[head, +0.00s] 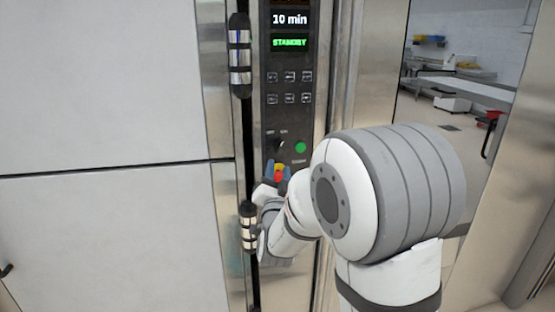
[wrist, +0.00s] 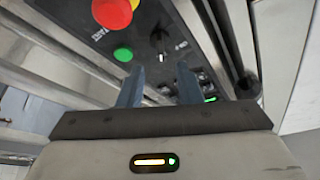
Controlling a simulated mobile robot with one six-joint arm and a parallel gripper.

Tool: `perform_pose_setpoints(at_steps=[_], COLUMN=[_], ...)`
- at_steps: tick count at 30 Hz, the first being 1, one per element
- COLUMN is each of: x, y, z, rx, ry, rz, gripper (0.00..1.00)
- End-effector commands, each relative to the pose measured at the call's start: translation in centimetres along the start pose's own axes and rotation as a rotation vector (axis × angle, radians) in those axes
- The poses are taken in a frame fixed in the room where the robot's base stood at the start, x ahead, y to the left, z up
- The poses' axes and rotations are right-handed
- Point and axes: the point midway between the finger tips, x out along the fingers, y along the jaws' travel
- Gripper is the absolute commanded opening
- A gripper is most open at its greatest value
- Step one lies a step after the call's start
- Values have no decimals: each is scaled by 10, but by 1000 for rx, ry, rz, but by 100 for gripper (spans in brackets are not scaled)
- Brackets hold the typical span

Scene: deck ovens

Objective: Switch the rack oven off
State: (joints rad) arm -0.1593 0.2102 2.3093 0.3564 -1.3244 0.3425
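The rack oven's control panel (head: 288,110) is a dark upright strip in the head view. Its display (head: 290,31) reads "10 min" above a green "STANDBY". A small dark rotary switch (head: 280,143) sits under OFF and ON labels; its exact setting is too small to tell. It also shows in the wrist view (wrist: 159,43). A green button (head: 300,147) is at its right, and a red stop button (head: 280,172) with yellow shows below. My gripper (wrist: 161,72) is open and empty, its blue-grey fingers pointing at the panel, apart from the switch.
Several small buttons (head: 289,88) lie between display and switch. Dark and chrome hinge-like cylinders (head: 240,55) stand out left of the panel, beside large pale doors (head: 100,80). A room with a steel table (head: 460,88) shows at the right.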

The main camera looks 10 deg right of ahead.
Motion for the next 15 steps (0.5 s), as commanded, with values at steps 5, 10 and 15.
perform_pose_setpoints(at_steps=[5, 10, 15], x=[27, 54, 69], y=[-1, -1, -1], z=[-2, -2, -1], rx=[0, 0, 0], ry=[2, 2, -1], rz=[0, 0, -1], gripper=[32, 32, 32])
